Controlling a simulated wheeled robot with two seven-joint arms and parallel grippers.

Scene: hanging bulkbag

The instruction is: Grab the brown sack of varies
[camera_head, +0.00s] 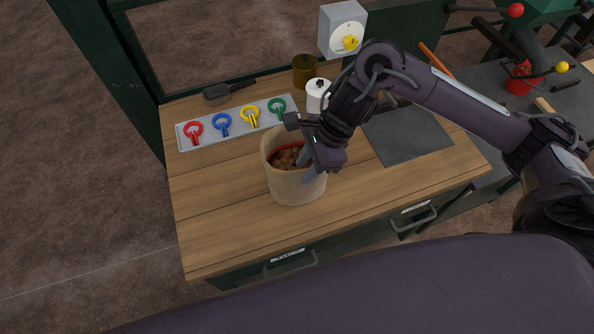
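The brown sack (297,187) is a tan, open-topped bag holding round brown pieces. It stands upright on the wooden table, near its middle. My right gripper (305,155) is at the sack's right rim, with a finger reaching down at the opening. The wrist hides the right part of the rim, so I cannot tell whether the fingers are closed on the sack wall. My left gripper is not in view.
A grey tray (182,139) with red, blue, yellow and green rings lies behind the sack. A dark mat (410,138) lies to the right. The table's front left is clear.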

